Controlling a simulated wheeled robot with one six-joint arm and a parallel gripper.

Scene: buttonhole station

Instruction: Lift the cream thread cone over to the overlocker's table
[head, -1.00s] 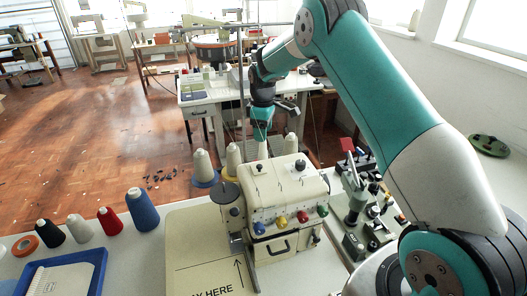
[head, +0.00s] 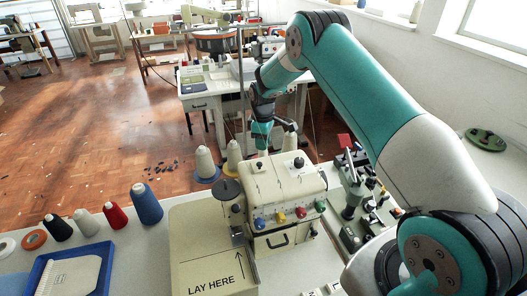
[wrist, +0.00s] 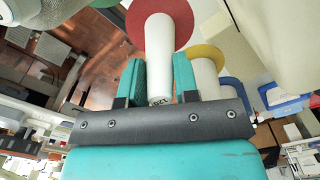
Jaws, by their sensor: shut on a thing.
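A pale cream cone (wrist: 158,50) is between the two teal fingers of my gripper (wrist: 158,85) in the wrist view. The gripper is shut on it near its narrow end. A red disc (wrist: 184,14) shows round its wide end; I cannot tell if the cone rests on it. In the head view my gripper (head: 261,138) is behind the cream overlocker (head: 283,190), whose body hides the cone's lower part. The overlocker's table (head: 205,255) reaches forward to the left, with a bare surface marked "LAY HERE".
Other pale cones stand behind the overlocker, on a blue disc (head: 207,177) and beside it (head: 233,154). Black (head: 57,228), white (head: 86,222), red (head: 115,215) and blue (head: 146,204) cones line the left bench. A blue tray (head: 47,272) lies there. Small machinery (head: 362,195) stands right.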

